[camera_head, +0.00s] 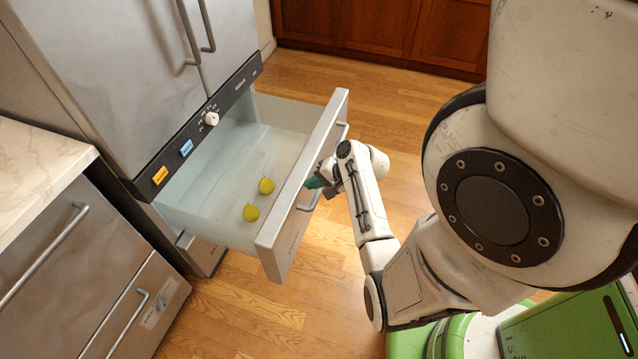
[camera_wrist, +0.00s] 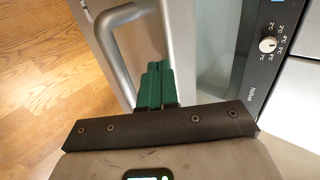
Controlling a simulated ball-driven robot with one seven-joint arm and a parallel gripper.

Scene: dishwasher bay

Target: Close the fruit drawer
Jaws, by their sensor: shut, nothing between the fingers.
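The fruit drawer (camera_head: 299,190) is pulled far out from the lower part of the steel fridge in the head view. Two yellow-green fruits lie inside it, one (camera_head: 266,186) behind the other (camera_head: 251,212). My gripper (camera_head: 314,183) is at the outer side of the drawer front, by its bar handle. In the wrist view the green fingers (camera_wrist: 157,82) are together and empty, close to the drawer front beside the handle (camera_wrist: 112,50). I cannot tell whether the fingertips touch the front panel.
The fridge doors (camera_head: 110,70) above the drawer are shut. A dark control strip (camera_head: 195,135) with a white knob runs above the drawer opening. A marble counter (camera_head: 40,175) with steel drawers stands at the left. Wooden floor (camera_head: 260,310) is clear around the drawer.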

